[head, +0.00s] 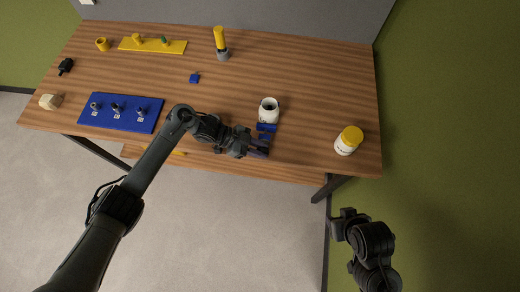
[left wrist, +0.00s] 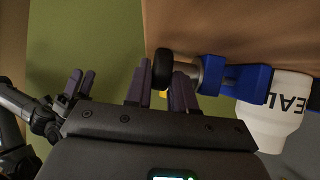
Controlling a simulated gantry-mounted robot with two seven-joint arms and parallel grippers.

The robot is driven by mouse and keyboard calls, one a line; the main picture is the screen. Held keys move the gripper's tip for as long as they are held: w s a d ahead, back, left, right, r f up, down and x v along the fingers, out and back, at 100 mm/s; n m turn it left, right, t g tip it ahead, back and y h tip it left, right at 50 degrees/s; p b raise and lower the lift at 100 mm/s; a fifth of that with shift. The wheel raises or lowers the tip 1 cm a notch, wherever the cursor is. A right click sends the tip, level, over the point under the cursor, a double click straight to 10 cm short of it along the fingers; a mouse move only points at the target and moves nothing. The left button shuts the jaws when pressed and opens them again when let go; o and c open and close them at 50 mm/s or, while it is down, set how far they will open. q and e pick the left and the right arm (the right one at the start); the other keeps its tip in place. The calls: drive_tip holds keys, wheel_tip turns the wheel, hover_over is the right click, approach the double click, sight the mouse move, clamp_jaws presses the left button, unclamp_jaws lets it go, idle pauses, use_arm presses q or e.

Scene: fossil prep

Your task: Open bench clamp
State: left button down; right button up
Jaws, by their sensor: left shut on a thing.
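The blue bench clamp (head: 267,127) is at the front edge of the table, right beside an open white jar (head: 268,104). In the left wrist view the clamp's blue body (left wrist: 240,79) appears against the lettered jar (left wrist: 268,122). A metal shaft (left wrist: 186,72) runs from the body to a round black knob (left wrist: 162,68). My left gripper (head: 262,148) is at the front edge; its purple fingers (left wrist: 160,90) are shut on the knob, one on each side.
A yellow-lidded jar (head: 348,140) stands at the right front. A blue tray (head: 127,124) with several grey pieces lies at the left. A yellow board (head: 172,48), a yellow-handled tool (head: 220,40) and a small blue block (head: 195,78) are farther back. The table's right back is clear.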

use_arm(q)
drive_tip(key=c, duration=1)
unclamp_jaws()
drive_tip(key=shift+c, duration=0.2)
drive_tip(key=b+v, duration=0.1)
drive_tip(key=v, duration=0.9)
drive_tip(key=shift+a+r, duration=0.25)
drive_tip(key=shift+a, duration=0.05)
